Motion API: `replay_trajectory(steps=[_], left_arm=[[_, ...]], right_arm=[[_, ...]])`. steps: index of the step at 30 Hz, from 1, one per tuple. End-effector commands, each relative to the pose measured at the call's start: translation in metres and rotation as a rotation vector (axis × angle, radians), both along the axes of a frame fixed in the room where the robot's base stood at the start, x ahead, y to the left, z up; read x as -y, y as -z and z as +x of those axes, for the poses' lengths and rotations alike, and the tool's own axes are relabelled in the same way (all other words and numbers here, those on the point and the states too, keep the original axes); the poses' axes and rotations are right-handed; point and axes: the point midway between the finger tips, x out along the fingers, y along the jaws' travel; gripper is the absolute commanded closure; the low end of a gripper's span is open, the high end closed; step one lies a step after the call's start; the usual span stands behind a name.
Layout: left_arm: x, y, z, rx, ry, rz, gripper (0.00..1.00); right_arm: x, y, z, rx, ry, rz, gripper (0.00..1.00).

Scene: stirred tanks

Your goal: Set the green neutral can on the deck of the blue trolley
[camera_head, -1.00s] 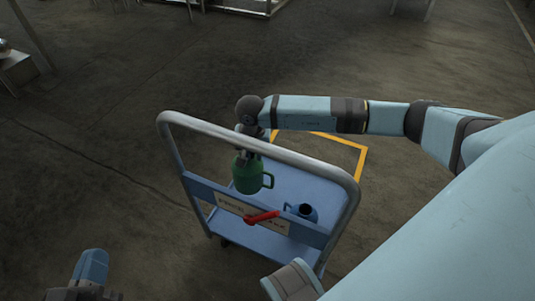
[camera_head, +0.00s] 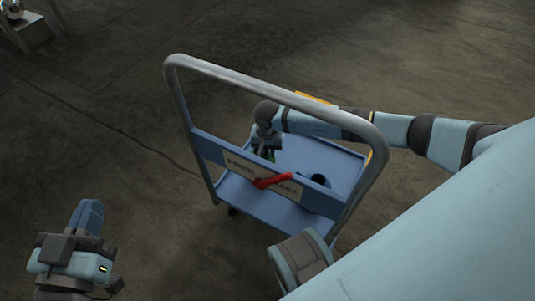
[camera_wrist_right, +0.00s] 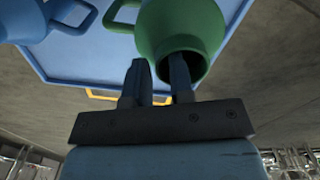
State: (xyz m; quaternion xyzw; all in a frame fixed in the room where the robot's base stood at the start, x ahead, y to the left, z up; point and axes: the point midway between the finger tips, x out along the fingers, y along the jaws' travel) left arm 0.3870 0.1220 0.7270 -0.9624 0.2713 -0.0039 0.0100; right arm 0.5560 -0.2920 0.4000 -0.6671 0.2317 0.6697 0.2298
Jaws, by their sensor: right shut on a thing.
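The blue trolley's deck (camera_head: 235,192) lies beyond its grey push handle; the deck also shows in the right wrist view (camera_wrist_right: 85,58). My right gripper (camera_head: 266,150) reaches in over the deck from the right. It is shut on the green can (camera_wrist_right: 185,35), with one finger at the can's dark mouth and the other outside. In the head view only a sliver of green shows, the rest hidden behind the handle's panel and my gripper. I cannot tell whether the can touches the deck. My left gripper (camera_head: 87,216) is away at the lower left, empty, with its fingers together.
A blue can (camera_head: 320,179) stands on the deck to the right of the green can, and shows in the wrist view (camera_wrist_right: 25,20). The handle (camera_head: 270,92), sign panel and red lever (camera_head: 272,181) stand on the near side.

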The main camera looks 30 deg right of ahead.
Motion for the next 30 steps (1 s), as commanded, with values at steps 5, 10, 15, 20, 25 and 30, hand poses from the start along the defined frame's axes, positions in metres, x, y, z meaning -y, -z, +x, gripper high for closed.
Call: replay_trajectory(steps=[5,10,15,20,25,30], left_arm=[[-0.002,-0.008,0.007,0.069,0.000,0.030,1.00],[-0.004,-0.010,0.008,0.076,0.003,0.038,1.00],[-0.004,-0.007,0.007,0.073,0.002,0.040,1.00],[-0.004,-0.007,0.007,0.070,0.001,0.037,1.00],[-0.003,-0.008,0.007,0.069,-0.001,0.032,1.00],[-0.002,-0.015,0.006,0.049,0.001,0.015,1.00]], right_arm=[[0.000,0.014,0.001,0.002,0.000,0.001,1.00],[0.000,0.013,0.001,0.002,0.000,0.001,1.00],[0.000,0.016,0.000,0.001,0.000,0.001,0.65],[0.000,0.016,0.000,0.000,0.000,0.000,0.52],[0.000,0.015,0.000,0.000,0.000,0.000,0.52],[0.000,-0.002,0.001,0.003,-0.001,0.000,0.52]])
